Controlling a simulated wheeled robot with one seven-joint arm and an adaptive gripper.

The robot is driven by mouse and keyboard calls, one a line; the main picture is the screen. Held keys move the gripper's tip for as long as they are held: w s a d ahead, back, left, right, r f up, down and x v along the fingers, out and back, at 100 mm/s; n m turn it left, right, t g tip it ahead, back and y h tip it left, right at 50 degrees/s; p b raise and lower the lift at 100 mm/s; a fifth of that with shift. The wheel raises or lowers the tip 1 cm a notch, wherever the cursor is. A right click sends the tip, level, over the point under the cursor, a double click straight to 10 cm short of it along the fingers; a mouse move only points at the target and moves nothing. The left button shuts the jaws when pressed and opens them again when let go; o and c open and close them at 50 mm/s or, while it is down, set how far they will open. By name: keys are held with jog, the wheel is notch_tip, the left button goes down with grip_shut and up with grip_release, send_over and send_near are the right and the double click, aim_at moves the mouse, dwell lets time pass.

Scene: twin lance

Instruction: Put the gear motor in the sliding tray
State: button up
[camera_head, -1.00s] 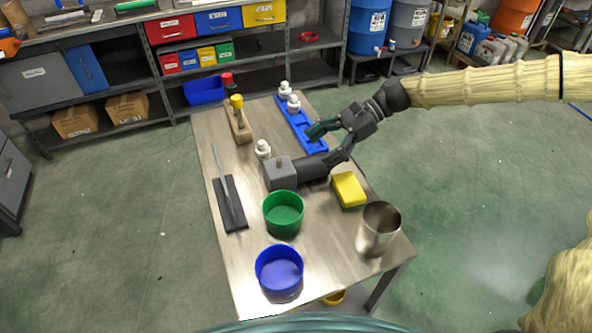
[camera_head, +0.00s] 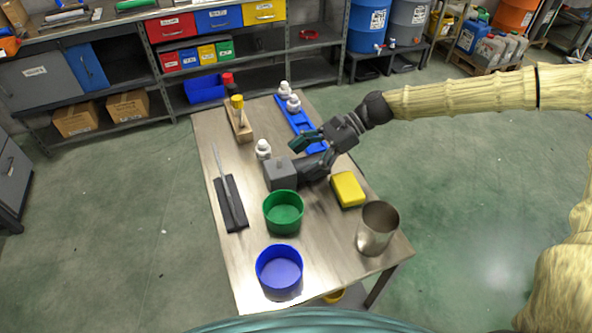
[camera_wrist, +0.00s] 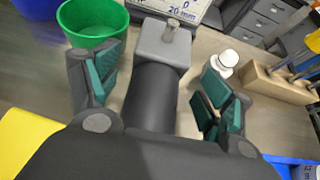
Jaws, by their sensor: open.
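The gear motor has a grey box end (camera_head: 281,174) and a black cylinder (camera_head: 313,168), and lies on the metal table. My gripper (camera_head: 308,148) is open above the cylinder. In the wrist view, the fingers of my gripper (camera_wrist: 160,72) stand on either side of the motor's black body (camera_wrist: 155,97), with its grey block (camera_wrist: 163,45) ahead and a short shaft on top. Gaps show between the fingers and the motor. A blue tray (camera_head: 315,145) lies along the table's right edge, partly behind my gripper. I cannot tell whether it is the sliding tray.
A green bowl (camera_head: 284,212), a blue bowl (camera_head: 279,269), a metal cup (camera_head: 377,229) and a yellow block (camera_head: 348,189) stand near the motor. A white bottle (camera_head: 263,149), a wooden tool rack (camera_head: 240,127) and a black holder (camera_head: 231,204) with a long metal tool are left.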

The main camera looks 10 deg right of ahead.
grip_shut()
jog(key=shift+w+r, duration=0.1)
jog(key=shift+r, duration=0.1)
dwell(0.3)
